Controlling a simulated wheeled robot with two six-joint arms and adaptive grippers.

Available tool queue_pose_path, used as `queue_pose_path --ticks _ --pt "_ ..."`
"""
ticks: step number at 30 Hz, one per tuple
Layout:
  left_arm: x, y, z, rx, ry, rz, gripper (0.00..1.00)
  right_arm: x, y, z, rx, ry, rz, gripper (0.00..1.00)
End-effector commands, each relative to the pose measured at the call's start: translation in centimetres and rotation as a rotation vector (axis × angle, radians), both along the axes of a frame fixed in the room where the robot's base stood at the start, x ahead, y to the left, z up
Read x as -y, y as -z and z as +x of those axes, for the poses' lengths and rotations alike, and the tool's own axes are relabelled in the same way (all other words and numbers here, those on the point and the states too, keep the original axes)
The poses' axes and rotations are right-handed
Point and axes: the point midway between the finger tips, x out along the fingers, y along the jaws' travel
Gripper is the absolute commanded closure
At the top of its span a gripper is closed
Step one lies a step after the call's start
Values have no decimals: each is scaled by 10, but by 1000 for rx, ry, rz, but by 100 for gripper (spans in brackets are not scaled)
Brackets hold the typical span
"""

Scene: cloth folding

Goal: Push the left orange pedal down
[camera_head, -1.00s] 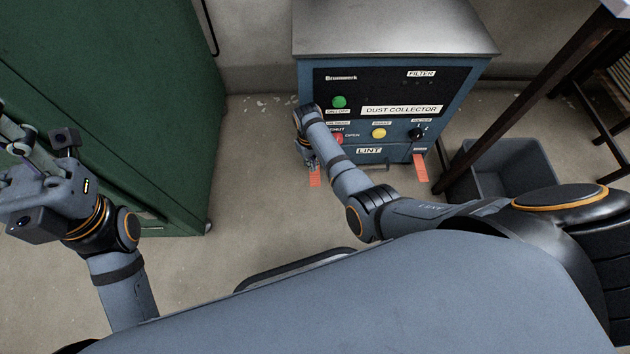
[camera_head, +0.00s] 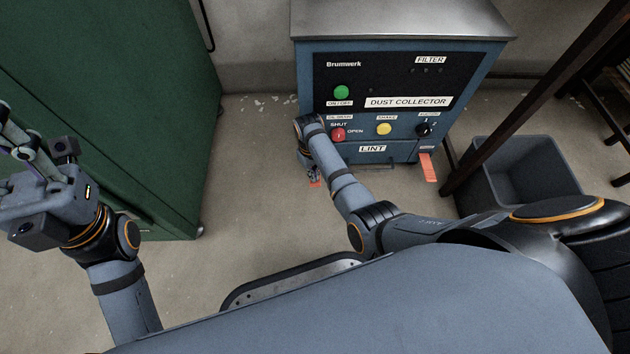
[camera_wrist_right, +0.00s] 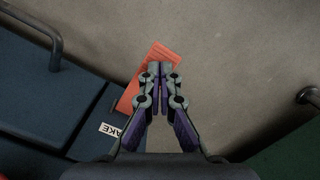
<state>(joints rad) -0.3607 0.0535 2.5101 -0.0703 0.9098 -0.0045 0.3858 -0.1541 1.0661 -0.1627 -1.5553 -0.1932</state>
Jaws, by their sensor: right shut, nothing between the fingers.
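The left orange pedal (camera_head: 316,184) is at the foot of the dust collector (camera_head: 350,85), mostly hidden by my right gripper in the head view. My right gripper (camera_head: 313,176) is shut and empty, pointing down at the pedal. In the right wrist view the pedal (camera_wrist_right: 157,60) lies behind the shut fingertips (camera_wrist_right: 160,66), which overlap it. I cannot tell whether they touch it. The label beside it reads in part "AKE". My left gripper (camera_head: 22,140) is at the left edge, partly cut off, away from the machine.
The right orange pedal (camera_head: 428,167) sits at the machine's lower right. A grey bin (camera_head: 520,175) and a dark table leg (camera_head: 540,100) stand to the right. A green cabinet (camera_head: 120,110) stands at left. The floor between cabinet and machine is clear.

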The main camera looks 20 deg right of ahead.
Motion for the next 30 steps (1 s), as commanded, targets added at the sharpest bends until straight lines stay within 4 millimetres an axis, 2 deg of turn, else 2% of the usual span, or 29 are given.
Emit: queue_pose_path --ticks 11,17,24,30 --pt "0 23 -1 3 2 3 60 0 41 0 -1 0 0 100" --pt "2 21 0 2 5 11 60 -1 36 2 1 0 0 100" --pt "2 32 -1 3 5 13 60 -8 28 28 1 -1 0 100" --pt "2 30 0 1 4 10 60 -8 26 29 0 0 0 100"
